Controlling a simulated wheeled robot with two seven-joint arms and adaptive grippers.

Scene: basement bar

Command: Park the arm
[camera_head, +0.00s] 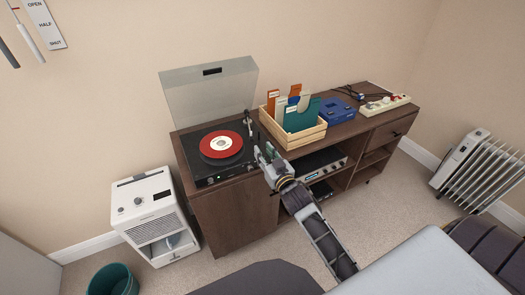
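The record player (207,176) stands on the left end of the brown cabinet, with its clear lid (211,92) raised. My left gripper is not in view.
A wooden crate (291,138) of record sleeves stands just right of my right gripper. A blue box (332,110) and a power strip (384,104) are farther right on the cabinet (235,215). A white dehumidifier (151,214), teal bin (113,280) and radiator (478,171) stand on the floor.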

